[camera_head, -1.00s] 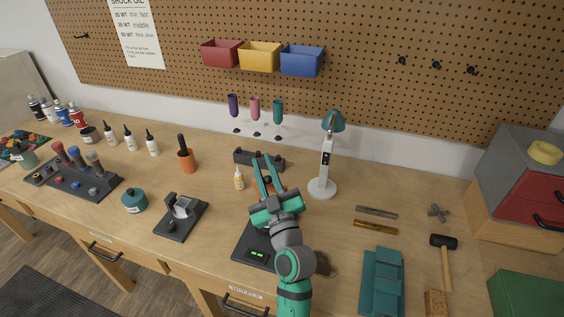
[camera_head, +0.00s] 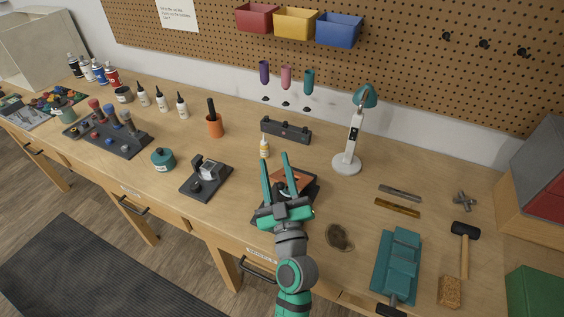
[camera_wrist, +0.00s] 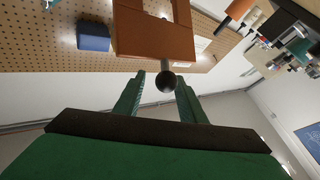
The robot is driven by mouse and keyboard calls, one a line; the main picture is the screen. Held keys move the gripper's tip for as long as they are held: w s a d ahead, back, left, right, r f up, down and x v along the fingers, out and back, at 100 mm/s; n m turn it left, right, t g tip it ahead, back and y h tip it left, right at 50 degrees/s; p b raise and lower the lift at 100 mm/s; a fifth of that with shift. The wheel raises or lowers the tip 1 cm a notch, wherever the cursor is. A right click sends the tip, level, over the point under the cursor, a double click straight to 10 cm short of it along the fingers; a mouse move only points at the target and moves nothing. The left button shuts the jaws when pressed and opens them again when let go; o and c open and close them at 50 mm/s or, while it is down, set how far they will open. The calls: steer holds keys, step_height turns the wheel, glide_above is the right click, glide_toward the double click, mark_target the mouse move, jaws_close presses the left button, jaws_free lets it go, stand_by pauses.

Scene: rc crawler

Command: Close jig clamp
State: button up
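The fixture that appears to be the jig clamp has a dark base (camera_head: 265,208) and an orange-brown plate (camera_head: 300,178). It stands near the bench's front edge, partly hidden behind my gripper (camera_head: 275,158). In the wrist view, an orange block (camera_wrist: 152,40) with a short grey rod and a black ball knob (camera_wrist: 165,81) lies ahead. My gripper's two green fingers (camera_wrist: 160,78) are apart, one on each side of the knob. I cannot tell whether either finger touches it.
A dark device with a grey part (camera_head: 206,176) stands to the left. A small yellow-labelled bottle (camera_head: 264,147) and a dark bar (camera_head: 286,130) stand behind. A white lamp (camera_head: 347,163) is at the right rear. A brown round item (camera_head: 338,237) and a teal vise-like tool (camera_head: 398,262) lie right.

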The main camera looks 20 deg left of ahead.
steer(key=shift+d+f, duration=0.15)
steer(key=shift+d, duration=0.05)
steer(key=v, duration=1)
steer(key=shift+s, duration=0.3)
